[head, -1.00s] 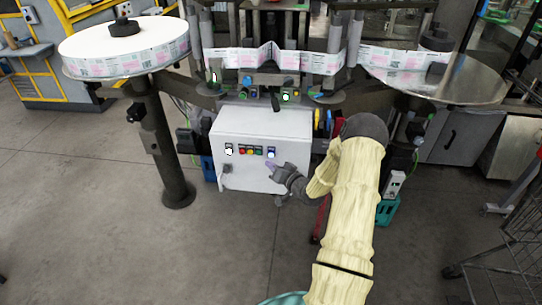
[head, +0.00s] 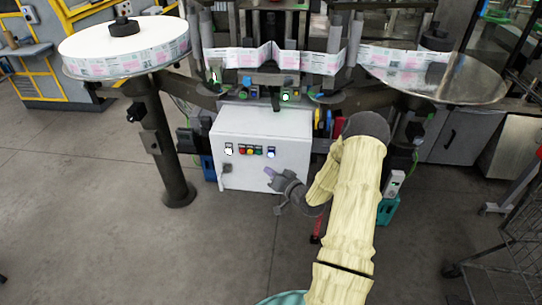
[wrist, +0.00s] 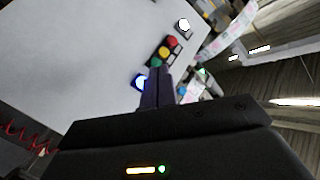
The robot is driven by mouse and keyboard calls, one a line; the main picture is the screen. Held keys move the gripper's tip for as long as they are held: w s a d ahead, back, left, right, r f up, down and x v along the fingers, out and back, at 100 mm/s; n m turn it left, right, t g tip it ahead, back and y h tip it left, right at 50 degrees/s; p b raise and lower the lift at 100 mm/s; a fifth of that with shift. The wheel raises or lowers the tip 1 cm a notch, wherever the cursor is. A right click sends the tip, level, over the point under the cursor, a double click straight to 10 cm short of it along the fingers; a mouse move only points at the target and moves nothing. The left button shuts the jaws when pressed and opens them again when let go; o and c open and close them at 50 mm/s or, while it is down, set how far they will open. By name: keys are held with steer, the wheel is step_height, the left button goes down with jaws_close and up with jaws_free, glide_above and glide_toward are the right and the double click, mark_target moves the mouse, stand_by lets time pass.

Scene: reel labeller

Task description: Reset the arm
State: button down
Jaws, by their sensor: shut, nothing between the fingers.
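My gripper (head: 270,173) is in front of the lower right part of the white control box (head: 235,130) in the head view. In the wrist view the gripper (wrist: 156,72) shows dark fingers closed together, with nothing seen between them. Beyond the fingers, the box's panel (wrist: 90,40) carries red, yellow and green buttons (wrist: 165,50), a blue-ringed button (wrist: 139,82) and a white one (wrist: 184,25). The fingers overlap the panel in that view; a gap to it shows in the head view only roughly. My arm is bent, its forearm sleeved in pale yellow.
A label reel (head: 125,45) lies on a round table at left, and a steel disc (head: 450,78) is at right. A label strip (head: 275,58) runs between them. A wire cart (head: 505,235) stands at right. The floor (head: 110,235) at front left is clear.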

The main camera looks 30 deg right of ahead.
stand_by(0.3)
steer(key=s+a+r+n+g+h+p, duration=0.2)
steer(key=s+a+r+n+g+h, duration=0.15)
steer(key=s+a+r+g, duration=0.4)
steer(key=s+a+r+n+g, duration=0.1)
steer(key=s+a+r+g, duration=0.2)
steer(key=s+a+r, duration=0.2)
steer(key=s+a+r+g+p, duration=0.1)
steer(key=s+a+r+g, duration=0.2)
steer(key=s, duration=0.9)
step_height(320, 180, up, 2)
steer(key=shift+s+a+r+n+p, duration=0.15)
steer(key=shift+a+n+p, duration=0.2)
steer(key=shift+a, duration=0.7)
